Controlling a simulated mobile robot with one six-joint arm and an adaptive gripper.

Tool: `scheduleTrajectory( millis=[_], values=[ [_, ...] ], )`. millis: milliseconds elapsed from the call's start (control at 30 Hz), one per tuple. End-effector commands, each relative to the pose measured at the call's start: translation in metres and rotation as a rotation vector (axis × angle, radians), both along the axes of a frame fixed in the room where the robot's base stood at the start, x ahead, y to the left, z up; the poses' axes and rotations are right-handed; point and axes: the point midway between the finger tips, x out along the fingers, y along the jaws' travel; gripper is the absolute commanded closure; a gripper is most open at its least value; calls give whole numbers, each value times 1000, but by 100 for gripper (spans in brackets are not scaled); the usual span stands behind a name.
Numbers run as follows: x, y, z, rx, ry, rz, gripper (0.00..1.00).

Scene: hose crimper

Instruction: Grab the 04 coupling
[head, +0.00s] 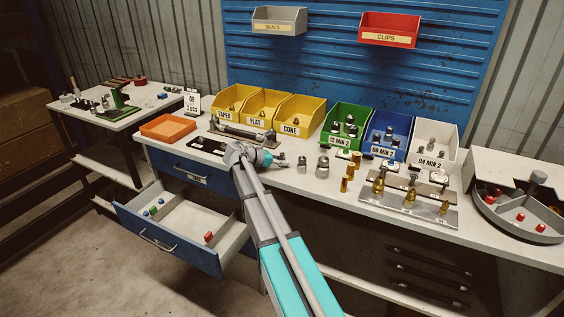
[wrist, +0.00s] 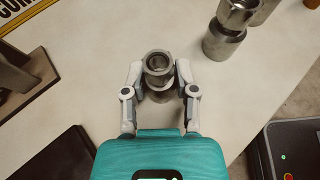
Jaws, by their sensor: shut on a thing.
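My gripper (wrist: 158,84) is shut on a small steel coupling (wrist: 158,66), a ringed hollow cylinder, with one finger on each side. No number is readable on it. It stands upright, on or just above the bench; I cannot tell which. In the head view my gripper (head: 277,160) is over the bench, left of two larger steel couplings (head: 302,165) (head: 322,168). These also show upper right in the wrist view (wrist: 223,42). The white bin marked 04 MIN 2 (head: 433,155) stands at the back right of the bench.
Brass fittings (head: 345,184) stand right of the steel ones, then a grey rack (head: 408,202) with brass-based parts. Yellow bins (head: 300,117), a green bin (head: 345,125) and a blue bin (head: 386,133) line the back. A drawer (head: 172,238) is open at front left.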

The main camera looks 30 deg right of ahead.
Motion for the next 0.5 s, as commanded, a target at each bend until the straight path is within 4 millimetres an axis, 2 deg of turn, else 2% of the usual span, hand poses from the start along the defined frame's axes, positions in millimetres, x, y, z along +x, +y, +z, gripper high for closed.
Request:
scheduleTrajectory(
  millis=[267, 500],
  values=[
    [0, 0, 2, 0, 0, 0, 100],
    [0, 0, 11, 0, 0, 0, 100]
  ],
)
